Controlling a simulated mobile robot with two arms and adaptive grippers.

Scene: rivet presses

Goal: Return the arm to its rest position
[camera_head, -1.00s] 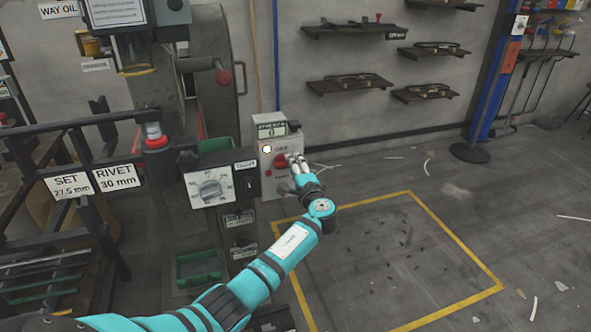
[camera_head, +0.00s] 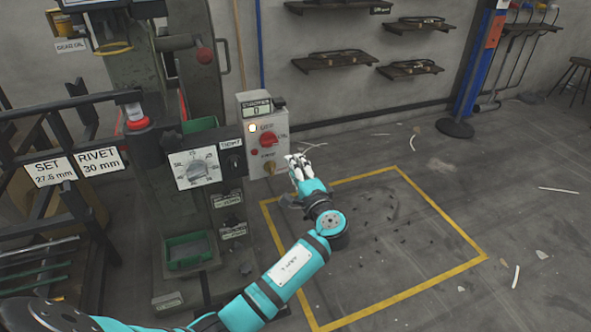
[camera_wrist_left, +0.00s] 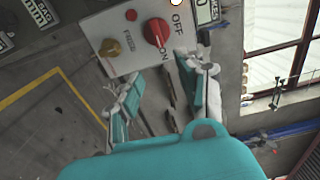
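My left arm (camera_head: 292,262) reaches in from the bottom left in the head view. Its left gripper (camera_head: 297,160) is just to the lower right of the grey control box (camera_head: 247,108), apart from the red knob (camera_head: 268,139). In the left wrist view the left gripper (camera_wrist_left: 158,78) has its two teal-padded fingers spread with nothing between them. The red knob (camera_wrist_left: 157,32), marked OFF and ON, and a small brass knob (camera_wrist_left: 111,48) lie beyond the fingertips. My right gripper is in neither view.
The rivet press (camera_head: 140,60) with its dial panel (camera_head: 200,166) and green bin (camera_head: 188,250) stands left of the arm. A black rack (camera_head: 45,215) is at far left. Floor inside the yellow outline (camera_head: 440,210) is mostly clear, with small scraps.

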